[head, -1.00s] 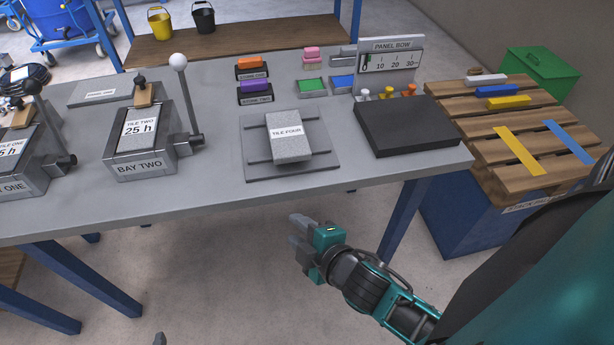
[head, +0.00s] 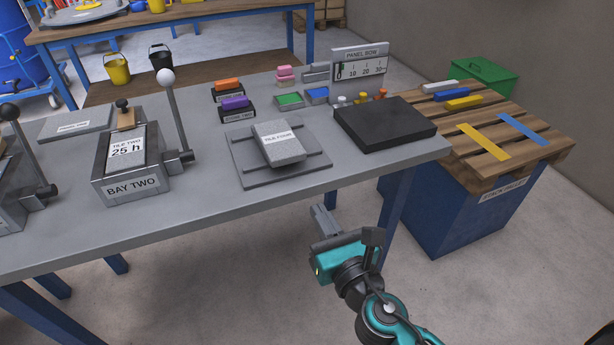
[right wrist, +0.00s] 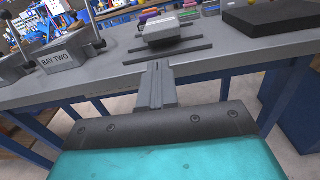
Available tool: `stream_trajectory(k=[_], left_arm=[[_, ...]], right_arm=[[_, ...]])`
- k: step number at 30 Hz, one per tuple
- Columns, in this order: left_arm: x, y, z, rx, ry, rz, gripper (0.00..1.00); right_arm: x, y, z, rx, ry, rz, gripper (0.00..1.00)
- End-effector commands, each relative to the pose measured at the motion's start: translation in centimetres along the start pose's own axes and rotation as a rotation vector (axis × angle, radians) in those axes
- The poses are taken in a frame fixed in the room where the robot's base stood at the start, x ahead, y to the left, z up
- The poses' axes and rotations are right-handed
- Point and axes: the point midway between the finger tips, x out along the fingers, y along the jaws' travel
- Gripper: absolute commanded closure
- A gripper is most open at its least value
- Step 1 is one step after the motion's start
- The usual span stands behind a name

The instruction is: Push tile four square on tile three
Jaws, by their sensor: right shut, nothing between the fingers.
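Tile four (head: 278,145), a light grey speckled block with a white label, lies on a grey plate (head: 240,172) with two dark raised strips, near the table's front edge. It sits turned relative to the strips. It also shows in the right wrist view (right wrist: 165,33). A layer seems to lie under it, but I cannot make out tile three's label. My right gripper (head: 319,210) is shut and empty, in front of the table edge, apart from the tile. In the right wrist view its fingers (right wrist: 157,70) point towards the tile. My left gripper is out of view.
Bay two (head: 130,175) with its lever (head: 175,110) stands to the left. A black slab (head: 385,125) lies right of the plate. Small coloured blocks and a panel board (head: 360,65) stand behind. A pallet stack (head: 500,140) is at right. The tabletop between bay two and the plate is clear.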

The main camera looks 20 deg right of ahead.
Motion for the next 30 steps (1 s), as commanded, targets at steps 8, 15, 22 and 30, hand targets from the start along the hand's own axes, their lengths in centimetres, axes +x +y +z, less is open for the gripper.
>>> stream_trajectory(k=[8, 15, 22, 30], left_arm=[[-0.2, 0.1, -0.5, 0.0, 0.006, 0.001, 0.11], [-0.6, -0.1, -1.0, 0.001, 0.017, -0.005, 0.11], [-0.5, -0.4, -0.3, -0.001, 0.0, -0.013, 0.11], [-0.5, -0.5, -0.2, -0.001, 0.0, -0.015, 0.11]], right_arm=[[1.8, 0.1, 0.5, -0.044, -0.014, 0.001, 1.0], [6.4, 0.1, 0.5, -0.041, -0.013, 0.001, 1.0], [10.8, 0.1, 0.4, -0.039, -0.012, 0.001, 1.0], [13.7, 0.1, 0.3, -0.039, -0.01, 0.002, 1.0]])
